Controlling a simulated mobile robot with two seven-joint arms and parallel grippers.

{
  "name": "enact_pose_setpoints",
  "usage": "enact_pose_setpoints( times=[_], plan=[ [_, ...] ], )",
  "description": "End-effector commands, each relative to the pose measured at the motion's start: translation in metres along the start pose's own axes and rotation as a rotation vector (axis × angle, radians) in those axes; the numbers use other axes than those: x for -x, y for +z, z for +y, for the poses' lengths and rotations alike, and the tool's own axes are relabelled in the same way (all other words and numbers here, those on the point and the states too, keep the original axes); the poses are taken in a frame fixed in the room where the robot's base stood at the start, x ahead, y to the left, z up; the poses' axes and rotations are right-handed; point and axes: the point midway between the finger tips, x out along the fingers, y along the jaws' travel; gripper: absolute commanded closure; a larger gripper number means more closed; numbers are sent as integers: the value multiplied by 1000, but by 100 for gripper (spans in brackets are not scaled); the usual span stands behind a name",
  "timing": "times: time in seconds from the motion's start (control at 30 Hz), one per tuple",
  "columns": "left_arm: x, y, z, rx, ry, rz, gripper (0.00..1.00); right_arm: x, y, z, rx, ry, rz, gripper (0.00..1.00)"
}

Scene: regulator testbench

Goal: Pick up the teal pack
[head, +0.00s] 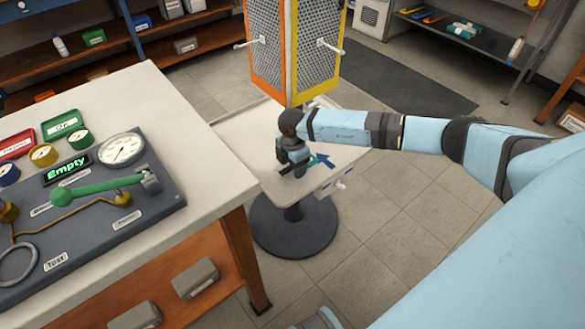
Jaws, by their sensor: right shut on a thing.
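My right gripper (293,168) is low over the small pedestal table (238,135), its arm reaching in from the right. It is shut on a small teal thing (320,161), which I take to be the teal pack. The pack shows only in part, just right of the jaws, with a dark blue piece beside it. The gripper hides the rest, and I cannot tell whether the pack touches the tabletop. My left gripper is out of view.
An orange-and-yellow mesh display (293,50) with pegs stands at the small table's back. The workbench (150,90) at left carries a gauge panel (95,205) reading "Empty". A dark shelf (480,50) at back right holds tools and a teal-and-white item (465,30).

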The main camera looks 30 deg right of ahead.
Motion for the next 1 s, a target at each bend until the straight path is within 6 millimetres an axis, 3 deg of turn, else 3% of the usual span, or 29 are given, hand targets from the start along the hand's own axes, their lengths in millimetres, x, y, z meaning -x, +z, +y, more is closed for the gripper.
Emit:
enact_pose_setpoints(
  times=[0.03,0.17,0.6,0.8,1.0],
  plan=[
    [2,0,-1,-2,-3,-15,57,11,0,0,0,1,0,60],
    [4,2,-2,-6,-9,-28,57,7,0,-28,2,-4,0,60],
    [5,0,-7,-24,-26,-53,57,7,0,-145,2,-4,0,60],
    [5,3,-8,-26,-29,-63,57,6,0,-172,1,-1,0,60],
    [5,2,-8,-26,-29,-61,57,6,0,-180,1,-1,0,60]
  ],
)
